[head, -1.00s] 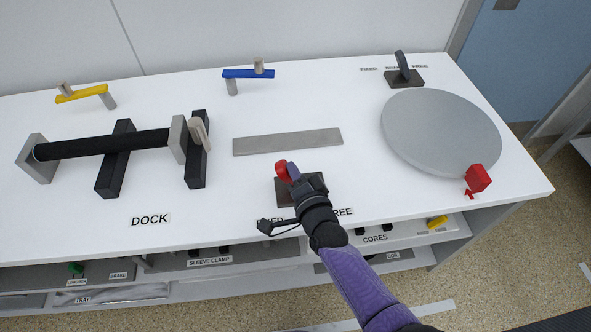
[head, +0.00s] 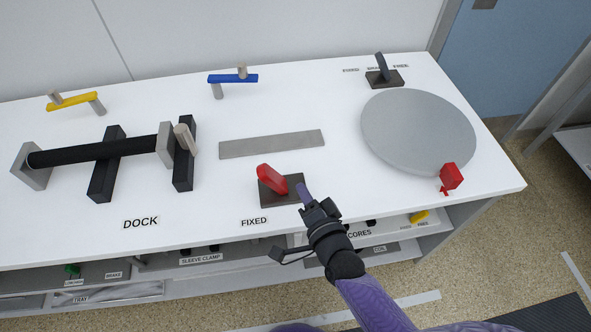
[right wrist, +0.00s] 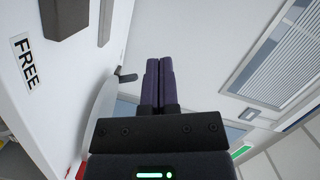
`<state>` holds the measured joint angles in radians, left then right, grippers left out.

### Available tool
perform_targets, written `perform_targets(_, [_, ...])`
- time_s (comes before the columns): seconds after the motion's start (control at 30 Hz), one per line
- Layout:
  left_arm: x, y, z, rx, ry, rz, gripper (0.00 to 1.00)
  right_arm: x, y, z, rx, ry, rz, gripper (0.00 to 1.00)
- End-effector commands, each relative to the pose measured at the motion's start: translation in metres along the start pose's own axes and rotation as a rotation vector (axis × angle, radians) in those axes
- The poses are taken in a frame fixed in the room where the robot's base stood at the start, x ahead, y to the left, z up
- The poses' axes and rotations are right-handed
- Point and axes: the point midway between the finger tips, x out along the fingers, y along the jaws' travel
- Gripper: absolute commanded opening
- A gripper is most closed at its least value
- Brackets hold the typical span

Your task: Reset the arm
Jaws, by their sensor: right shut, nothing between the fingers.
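My right gripper (head: 305,190) is over the front edge of the white table, just right of a red lever (head: 272,179). Its purple fingers lie together with nothing between them, as the right wrist view (right wrist: 159,85) also shows. The red lever stands on a dark base plate (head: 268,197) and leans left, towards the FIXED label (head: 254,222). The gripper appears apart from the lever. The FREE label is hidden behind my arm in the head view but shows in the right wrist view (right wrist: 26,62). My left gripper is not in view.
A large grey disc (head: 418,130) lies to the right, with a red block (head: 452,176) at its rim. A dark lever (head: 382,67) stands at the back. A black roller (head: 95,152) lies in the dock at left. A flat grey strip (head: 272,144) lies mid-table.

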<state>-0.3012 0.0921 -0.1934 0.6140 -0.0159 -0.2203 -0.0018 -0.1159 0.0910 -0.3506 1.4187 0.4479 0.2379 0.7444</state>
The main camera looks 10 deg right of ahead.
Motion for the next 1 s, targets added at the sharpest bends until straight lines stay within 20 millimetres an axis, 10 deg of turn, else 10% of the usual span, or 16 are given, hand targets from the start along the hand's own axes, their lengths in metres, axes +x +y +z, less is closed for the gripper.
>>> perform_targets(0.33, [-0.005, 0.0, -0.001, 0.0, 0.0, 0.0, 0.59, -0.026, 0.006, 0.003, -0.016, -0.009, 0.016, 0.0])
perform_targets(0.47, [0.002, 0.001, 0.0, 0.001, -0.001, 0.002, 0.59, -0.048, 0.075, 0.031, -0.204, -0.134, 0.202, 0.0])
perform_targets(0.7, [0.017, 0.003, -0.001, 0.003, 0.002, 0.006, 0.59, -0.204, 0.254, 0.098, -0.728, -0.743, 0.682, 0.0])
perform_targets(0.83, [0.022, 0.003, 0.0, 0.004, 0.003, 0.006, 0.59, -0.289, 0.294, 0.113, -0.869, -1.054, 0.796, 0.0])
perform_targets(1.0, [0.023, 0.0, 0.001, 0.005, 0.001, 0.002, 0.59, -0.336, 0.306, 0.118, -0.93, -1.234, 0.833, 0.0])
